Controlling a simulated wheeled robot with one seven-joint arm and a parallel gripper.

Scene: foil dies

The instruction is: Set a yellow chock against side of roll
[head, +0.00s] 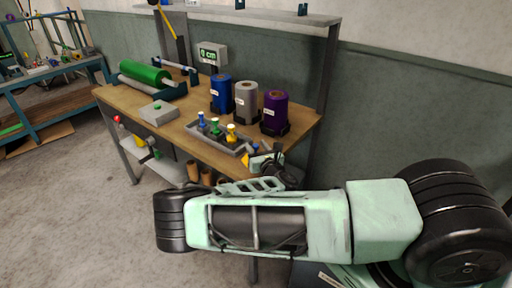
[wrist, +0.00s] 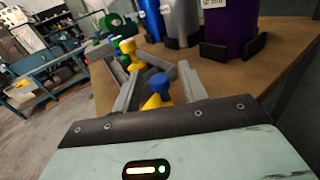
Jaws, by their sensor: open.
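A yellow wedge-shaped piece with a blue knob, likely the yellow chock (wrist: 158,101), shows low in the middle of the wrist view. In the head view a bit of yellow (head: 253,149) shows by my gripper (head: 262,158), near the table's front edge. My gripper is open, and in the wrist view the piece appears between its grey fingers (wrist: 157,88); I cannot tell whether they touch it. Upright rolls stand behind: purple (head: 275,112), silver (head: 246,102) and blue (head: 221,94). A green roll (head: 145,72) lies at the left. My arm hides part of the table's front right.
A grey tray (head: 222,143) with coloured knobbed pieces sits left of my gripper. The upright rolls have black holders. A grey box (head: 159,112) lies near the left front, and a labelled box (head: 211,54) stands at the back. Bare tabletop (head: 185,110) lies between grey box and rolls.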

